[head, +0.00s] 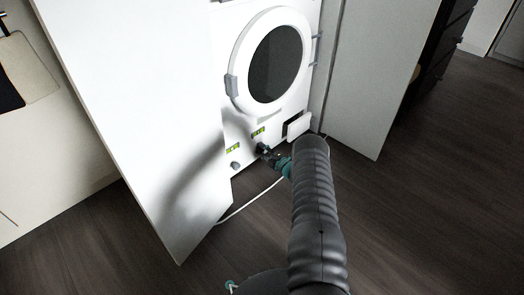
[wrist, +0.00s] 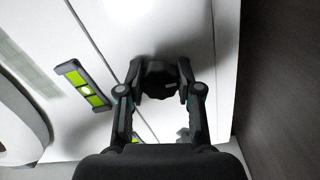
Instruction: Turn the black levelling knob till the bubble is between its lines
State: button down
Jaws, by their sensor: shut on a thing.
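The black knob (wrist: 158,82) sits on the white washer front (head: 243,126); a pale mark shows on its face in the wrist view. My gripper (wrist: 159,72) is shut on it, one finger on each side. In the head view my gripper (head: 266,151) partly hides the knob.
A second green vial (head: 233,148) and a grey knob (head: 235,165) are lower left on the washer. A white flap (head: 299,125) stands open at the right. Wardrobe doors (head: 140,110) flank the washer. A white cable (head: 250,204) lies on the dark floor.

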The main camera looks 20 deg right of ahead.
jog(key=c, duration=0.7)
grip_release()
jog(key=shift+d, duration=0.1)
jog(key=shift+c, duration=0.2)
jog(key=v, duration=1.2)
